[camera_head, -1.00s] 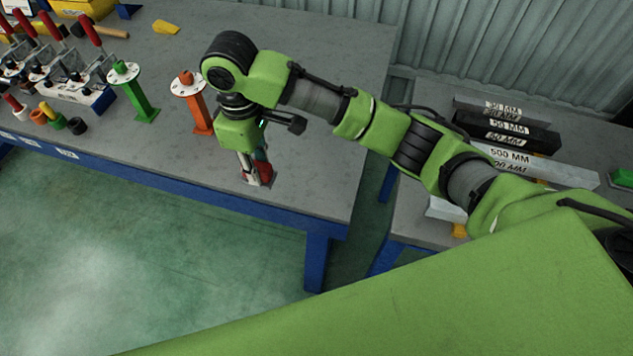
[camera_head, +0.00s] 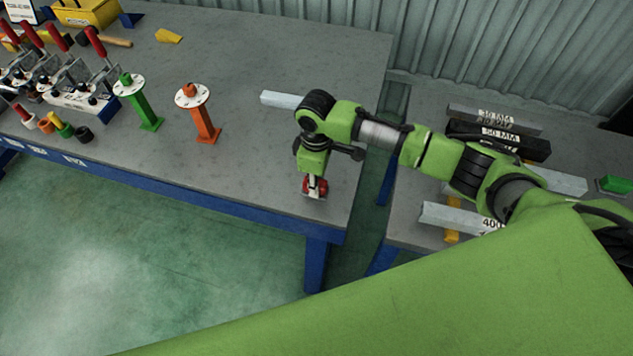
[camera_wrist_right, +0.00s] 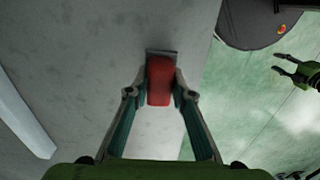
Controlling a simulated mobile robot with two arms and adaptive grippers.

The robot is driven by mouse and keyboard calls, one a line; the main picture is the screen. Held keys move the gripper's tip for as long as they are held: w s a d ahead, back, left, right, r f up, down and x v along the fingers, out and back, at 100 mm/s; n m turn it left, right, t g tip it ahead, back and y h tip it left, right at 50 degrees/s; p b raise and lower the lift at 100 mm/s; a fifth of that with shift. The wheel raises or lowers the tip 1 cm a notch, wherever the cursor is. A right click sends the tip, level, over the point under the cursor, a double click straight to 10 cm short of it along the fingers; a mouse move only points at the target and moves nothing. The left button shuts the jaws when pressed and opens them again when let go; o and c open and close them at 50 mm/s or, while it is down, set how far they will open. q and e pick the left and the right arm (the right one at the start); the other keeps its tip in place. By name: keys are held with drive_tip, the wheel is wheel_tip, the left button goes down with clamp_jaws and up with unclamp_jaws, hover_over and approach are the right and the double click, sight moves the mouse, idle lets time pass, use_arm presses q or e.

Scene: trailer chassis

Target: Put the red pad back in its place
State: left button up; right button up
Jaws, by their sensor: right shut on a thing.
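The red pad (camera_head: 315,186) is held by my right gripper (camera_head: 314,183) near the front right corner of the grey bench (camera_head: 255,180). In the right wrist view the red pad (camera_wrist_right: 160,82) sits between both fingertips of the right gripper (camera_wrist_right: 160,92), with a dark grey edge at its far end. The gripper is shut on it and points down. I cannot tell whether the pad touches the bench top. My left gripper (camera_wrist_right: 284,64) shows at the right edge of the wrist view, over the floor, with its fingers apart and empty.
A grey bar (camera_head: 281,99) lies behind the arm. Orange (camera_head: 203,120) and green (camera_head: 143,105) stands are to the left, beside toggle clamps (camera_head: 80,85). A second bench on the right holds labelled bars (camera_head: 500,133) and a green pad (camera_head: 615,185). A gap separates the benches.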

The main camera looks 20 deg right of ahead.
drive_tip(key=shift+f, duration=0.55)
drive_tip(key=o, duration=1)
drive_tip(key=shift+f, duration=0.15)
wheel_tip(320, 180, up, 12)
drive_tip(key=shift+r+b, duration=0.2)
drive_tip(key=shift+b, duration=0.55)
